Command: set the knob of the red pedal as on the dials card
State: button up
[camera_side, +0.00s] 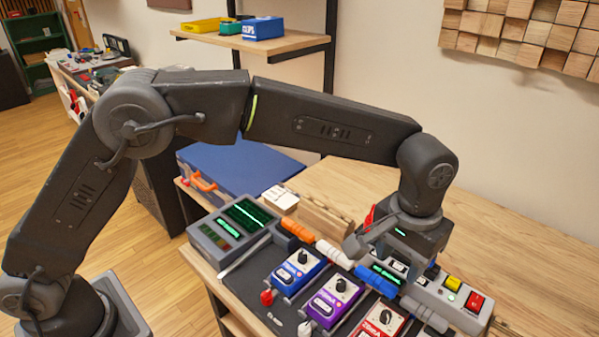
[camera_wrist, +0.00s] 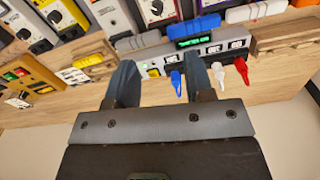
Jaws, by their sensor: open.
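The red pedal (camera_side: 378,326) stands in the pedal row at the bottom of the side view, cut by the frame edge. Its dark round knob (camera_side: 386,316) shows on top. In the wrist view a red-edged pedal (camera_wrist: 157,14) is partly in frame at the top. My gripper (camera_side: 362,238) is above and behind the pedal row, apart from the red knob. In the wrist view its two fingers are spread with nothing between them (camera_wrist: 162,72). I cannot make out the dials card for certain; a small white card (camera_wrist: 72,76) lies on the wood in the wrist view.
A blue pedal (camera_side: 298,271) and a purple pedal (camera_side: 333,301) stand left of the red one. A switch box (camera_side: 452,298) is at right, close below my gripper. Blue, white and red plugs hang near the fingers in the wrist view. A screen unit (camera_side: 236,229) stands at left.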

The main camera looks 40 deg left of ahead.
jog(key=s+a+r+n+t, duration=0.1)
jog(key=s+a+r+n, duration=0.1)
jog(key=a+r, duration=0.3)
jog(key=s+a+r+n+t, duration=0.1)
jog(key=a+r, duration=0.4)
jog(key=a, duration=0.6)
jog(key=shift+s+a+r+n+h, duration=0.25)
jog(key=shift+s+n+h, duration=0.2)
jog(key=shift+s, duration=0.65)
jog(key=s+a+f+m+t+y, duration=0.1)
jog(key=s+a+f+m+t, duration=0.1)
jog(key=s+a, duration=1.1)
jog(key=shift+s+a+t, duration=0.25)
jog(key=shift+s+t, duration=0.45)
jog(key=shift+s, duration=0.55)
jog(key=shift+m, duration=0.25)
